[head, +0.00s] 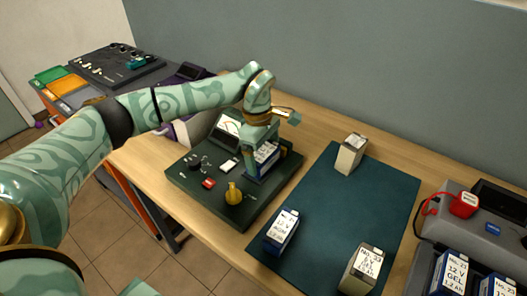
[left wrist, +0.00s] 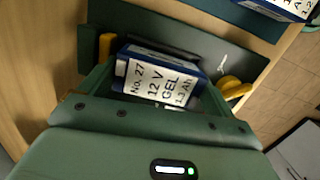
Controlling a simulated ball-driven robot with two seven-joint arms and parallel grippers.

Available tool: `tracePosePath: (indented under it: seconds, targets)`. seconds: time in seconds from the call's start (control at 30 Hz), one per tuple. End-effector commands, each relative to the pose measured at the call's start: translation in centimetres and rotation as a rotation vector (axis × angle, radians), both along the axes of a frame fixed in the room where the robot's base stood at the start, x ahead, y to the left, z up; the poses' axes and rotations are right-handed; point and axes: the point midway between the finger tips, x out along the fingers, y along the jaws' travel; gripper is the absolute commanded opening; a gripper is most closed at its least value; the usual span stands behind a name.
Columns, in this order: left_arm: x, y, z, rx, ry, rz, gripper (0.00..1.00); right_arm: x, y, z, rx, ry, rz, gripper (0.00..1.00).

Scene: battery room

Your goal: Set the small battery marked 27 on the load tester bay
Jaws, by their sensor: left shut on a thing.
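The battery marked 27 (left wrist: 155,82) is a blue block with a white label reading No. 27, 12 V, GEL, 1.3 Ah. My left gripper (head: 261,145) is shut on it. In the head view the battery (head: 266,155) hangs between the fingers, partly hidden by them, over the right part of the load tester (head: 204,200). The tester is a dark green base with a tilted meter, small switches and a yellow knob (head: 233,194). The battery looks upright and low over the base; I cannot tell whether it touches. My right gripper is not in view.
A dark mat (head: 330,215) right of the tester bears a blue battery (head: 282,231) and two pale ones (head: 350,154) (head: 362,270). A grey unit (head: 480,225) with a red clamp and more batteries stands at the right. Coloured trays (head: 68,88) lie far left.

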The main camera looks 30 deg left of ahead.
Motion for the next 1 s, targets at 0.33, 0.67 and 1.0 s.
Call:
tracePosePath:
  seconds: [0.33, 0.67, 1.0]
  targets:
    - [0.0, 0.0, 0.2, 0.000, -0.002, 0.000, 0.47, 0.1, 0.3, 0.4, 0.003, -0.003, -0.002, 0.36]
    - [0.0, 0.0, -0.2, -0.001, -0.002, 0.000, 0.47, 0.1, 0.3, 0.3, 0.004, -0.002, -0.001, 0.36]
    - [0.0, 0.0, -0.8, -0.001, -0.002, 0.000, 0.47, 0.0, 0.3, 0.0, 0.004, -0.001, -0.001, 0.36]
